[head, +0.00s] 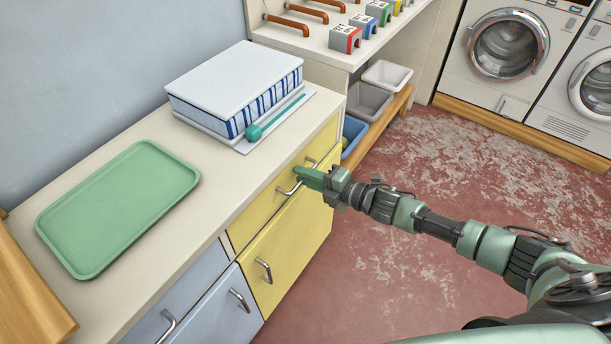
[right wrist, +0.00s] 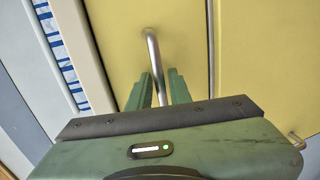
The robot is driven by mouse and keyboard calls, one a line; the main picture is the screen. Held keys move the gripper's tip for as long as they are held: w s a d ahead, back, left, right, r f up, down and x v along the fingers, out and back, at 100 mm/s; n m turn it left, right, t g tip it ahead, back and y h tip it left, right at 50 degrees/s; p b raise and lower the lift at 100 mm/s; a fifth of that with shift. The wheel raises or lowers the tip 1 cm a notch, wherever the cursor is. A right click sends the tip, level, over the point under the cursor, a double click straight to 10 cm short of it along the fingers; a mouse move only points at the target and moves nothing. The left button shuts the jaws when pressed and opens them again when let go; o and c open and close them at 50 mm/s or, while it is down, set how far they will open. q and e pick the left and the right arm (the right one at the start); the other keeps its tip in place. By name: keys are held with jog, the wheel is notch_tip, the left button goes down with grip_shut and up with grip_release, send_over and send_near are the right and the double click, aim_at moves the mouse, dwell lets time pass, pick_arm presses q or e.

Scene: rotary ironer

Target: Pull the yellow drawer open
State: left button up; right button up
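The yellow drawer (head: 250,219) is the upper yellow front of the cabinet under the counter. It looks flush with the cabinet. Its silver bar handle (head: 288,190) is partly hidden behind my right gripper (head: 304,177), which reaches in from the right. In the right wrist view the handle (right wrist: 152,52) runs down between the two green fingers of my right gripper (right wrist: 160,80). The fingers stand apart on either side of the bar, with a gap visible. My left gripper is not in view.
A yellow door (head: 290,250) with its own handle (head: 264,271) is below the drawer. Pale blue fronts (head: 215,310) are to its left. A green tray (head: 118,205) and a white box (head: 235,80) rest on the counter. The red floor (head: 430,200) before the cabinet is clear.

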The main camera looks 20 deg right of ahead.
grip_shut()
dwell(1.4)
